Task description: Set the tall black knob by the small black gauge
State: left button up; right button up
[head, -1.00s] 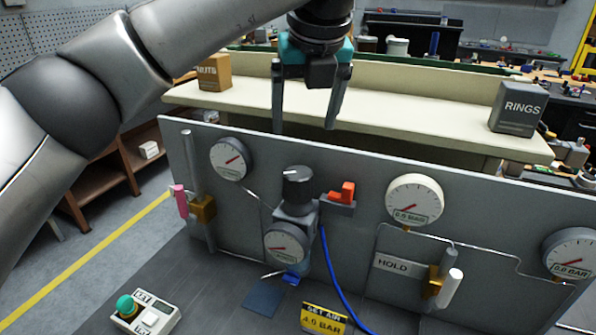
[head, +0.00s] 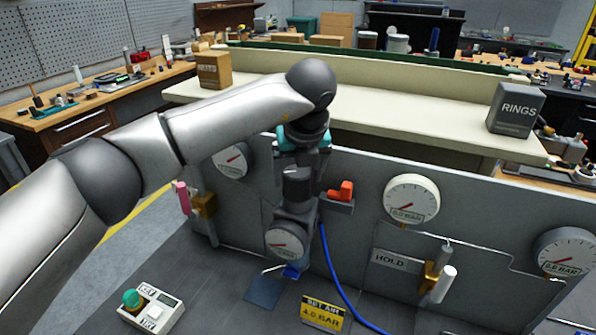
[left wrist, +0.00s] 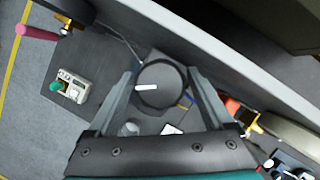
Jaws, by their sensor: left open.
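The tall black knob (head: 298,182) stands upright on the grey regulator body on the panel. In the left wrist view, its round top (left wrist: 162,86) shows a white pointer line toward the left. The small gauge (head: 284,243) sits on the front of the regulator below the knob; it has a dark rim, pale face and red needle, its value too small to read. My left gripper (head: 299,172) is over the knob, pointing down. In the left wrist view, its open fingers (left wrist: 160,78) stand on either side of the knob; contact cannot be told. My right gripper is not in view.
A red-orange lever (head: 341,192) stands close right of the knob. A blue hose (head: 335,270) runs down from the regulator. A yellow and black set-air sign (head: 323,313) reads about 4.0 BAR. Larger gauges (head: 411,199) and a button box (head: 152,309) stand around.

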pick_arm(q)
jog(key=c, duration=1.1)
jog(key=shift+f+m+h+b, duration=0.1)
jog(key=shift+m+h+b, duration=0.3)
jog(key=shift+m+b, duration=0.6)
jog(key=m+b, duration=0.2)
jog(key=shift+h+b, duration=0.3)
jog(key=shift+h, duration=0.1)
jog(key=shift+m+h+b, duration=0.4)
jog(key=shift+m+b, duration=0.2)
jog(key=shift+m, duration=0.4)
jog(key=shift+r+m+h, duration=0.2)
jog(key=shift+m+h, duration=0.1)
jog(key=shift+m, duration=0.7)
jog(key=o, duration=1.1)
